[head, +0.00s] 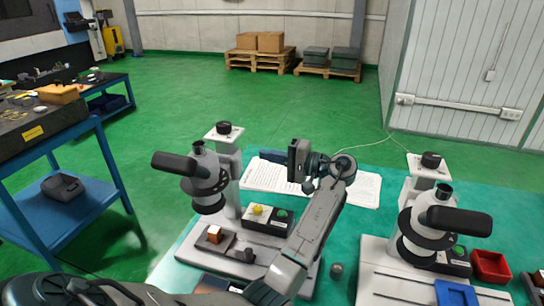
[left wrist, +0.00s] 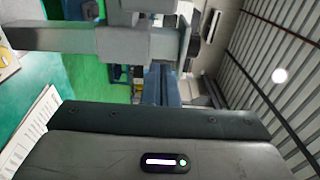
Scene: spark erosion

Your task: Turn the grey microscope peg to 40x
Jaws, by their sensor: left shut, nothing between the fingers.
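Two grey microscopes stand on the teal bench, one at left (head: 206,180) and one at right (head: 432,225) in the head view. Each has a black ringed head and a black knob on its column top: left knob (head: 224,127), right knob (head: 430,160). I cannot tell which part is the peg, and no 40x mark is readable. My left gripper (head: 298,160) is shut and empty, raised between the microscopes in front of the open papers (head: 270,176). It appears apart from both. The left wrist view shows a grey bar and block (left wrist: 140,42) that I cannot identify.
A small dark knob (head: 336,269) stands between the bases. A red tray (head: 490,266) and a blue tray (head: 456,293) lie at right. A blue cart (head: 62,215) stands left.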

